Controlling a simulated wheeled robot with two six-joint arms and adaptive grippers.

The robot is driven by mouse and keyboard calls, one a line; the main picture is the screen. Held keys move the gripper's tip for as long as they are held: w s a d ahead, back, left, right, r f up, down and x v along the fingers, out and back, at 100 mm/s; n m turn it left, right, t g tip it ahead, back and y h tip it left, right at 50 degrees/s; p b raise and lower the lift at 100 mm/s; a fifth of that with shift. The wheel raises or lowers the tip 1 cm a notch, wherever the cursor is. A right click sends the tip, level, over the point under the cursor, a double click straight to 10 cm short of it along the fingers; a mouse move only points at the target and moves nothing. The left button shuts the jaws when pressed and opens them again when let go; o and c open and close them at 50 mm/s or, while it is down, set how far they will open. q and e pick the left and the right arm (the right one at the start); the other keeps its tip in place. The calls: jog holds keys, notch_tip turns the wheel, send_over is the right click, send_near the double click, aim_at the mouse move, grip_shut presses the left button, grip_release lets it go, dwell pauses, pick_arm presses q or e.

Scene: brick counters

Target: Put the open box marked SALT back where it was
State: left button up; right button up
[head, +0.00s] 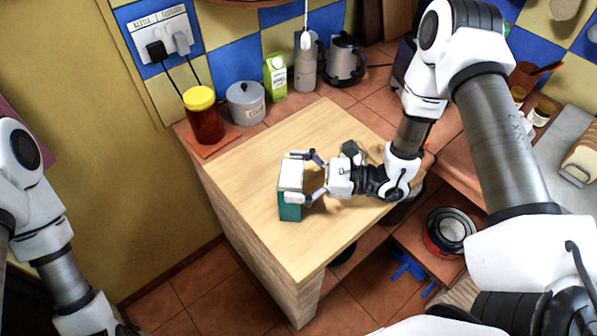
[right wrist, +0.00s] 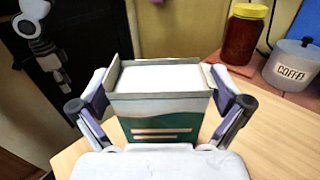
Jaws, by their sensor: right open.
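The open box (head: 290,207) is teal with a pale top and stands upright on the wooden counter top (head: 290,140). In the right wrist view the box (right wrist: 158,105) has raised flaps and white contents. No SALT marking can be read in either view. My right gripper (head: 302,176) is open, with one finger on each side of the box; whether they touch it I cannot tell. My left arm comes in at the left edge; its gripper is out of view.
A jar with a yellow lid (head: 203,115), a COFFEE pot (head: 246,103), a green carton (head: 275,76), a grey bottle (head: 306,62) and a kettle (head: 344,60) stand along the tiled wall. The wooden top around the box is mostly clear.

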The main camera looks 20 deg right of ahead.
jog(key=b+v, duration=0.1)
jog(key=v, duration=1.1)
jog(key=shift+r, duration=0.15)
dwell(0.4)
